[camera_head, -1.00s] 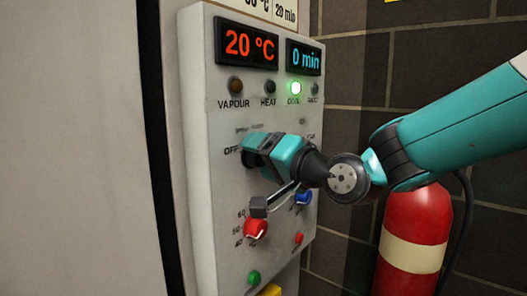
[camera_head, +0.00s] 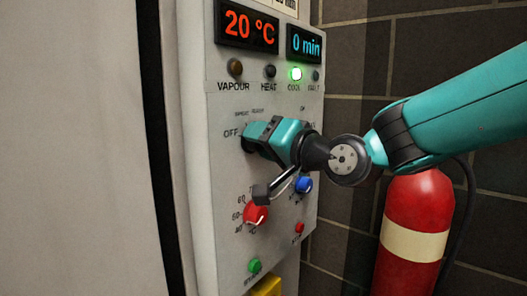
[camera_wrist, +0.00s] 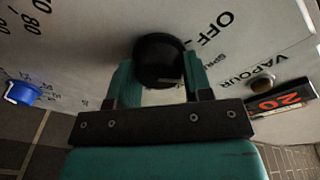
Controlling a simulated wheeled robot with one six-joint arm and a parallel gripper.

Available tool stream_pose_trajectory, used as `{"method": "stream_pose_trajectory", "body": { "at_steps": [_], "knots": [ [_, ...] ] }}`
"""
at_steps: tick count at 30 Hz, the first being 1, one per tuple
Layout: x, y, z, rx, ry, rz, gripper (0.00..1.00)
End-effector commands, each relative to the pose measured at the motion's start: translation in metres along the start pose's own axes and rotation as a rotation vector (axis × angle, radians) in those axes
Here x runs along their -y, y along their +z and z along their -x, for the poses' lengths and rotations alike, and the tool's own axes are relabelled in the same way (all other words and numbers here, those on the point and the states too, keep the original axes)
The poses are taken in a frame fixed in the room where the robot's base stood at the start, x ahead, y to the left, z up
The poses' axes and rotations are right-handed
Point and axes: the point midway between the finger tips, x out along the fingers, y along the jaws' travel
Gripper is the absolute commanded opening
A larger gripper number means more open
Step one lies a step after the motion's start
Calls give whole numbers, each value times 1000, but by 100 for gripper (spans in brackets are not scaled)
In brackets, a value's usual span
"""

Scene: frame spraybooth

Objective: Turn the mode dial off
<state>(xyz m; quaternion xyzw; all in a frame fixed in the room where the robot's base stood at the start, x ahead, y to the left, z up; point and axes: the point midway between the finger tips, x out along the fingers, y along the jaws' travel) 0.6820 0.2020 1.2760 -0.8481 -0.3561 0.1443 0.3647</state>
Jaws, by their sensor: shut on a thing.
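The mode dial (camera_wrist: 160,58) is a black round knob on the grey control panel (camera_head: 205,190). In the head view it is mostly hidden behind my gripper (camera_head: 252,140); the word OFF shows just left of it. In the wrist view my gripper (camera_wrist: 163,75) has its two teal fingers on either side of the dial, shut on it. Part of a light pointer mark shows at the dial's right side, but its exact setting is hard to tell.
Below the dial are a red knob (camera_head: 256,214), a blue knob (camera_head: 303,185), a green button (camera_head: 254,266) and a small red button (camera_head: 299,228). Displays read 20 °C (camera_head: 247,24) and 0 min (camera_head: 306,44). A fire extinguisher (camera_head: 413,215) stands right.

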Motion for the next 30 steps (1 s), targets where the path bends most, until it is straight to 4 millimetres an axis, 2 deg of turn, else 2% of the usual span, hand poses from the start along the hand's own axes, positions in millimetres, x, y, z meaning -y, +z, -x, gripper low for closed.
{"method": "stream_pose_trajectory", "body": {
  "at_steps": [3,18,30],
  "knots": [
    [-6,6,0,-9,-10,91,22],
    [-5,5,1,-36,-47,491,22],
    [-2,3,0,-44,-63,646,22]
  ]
}}
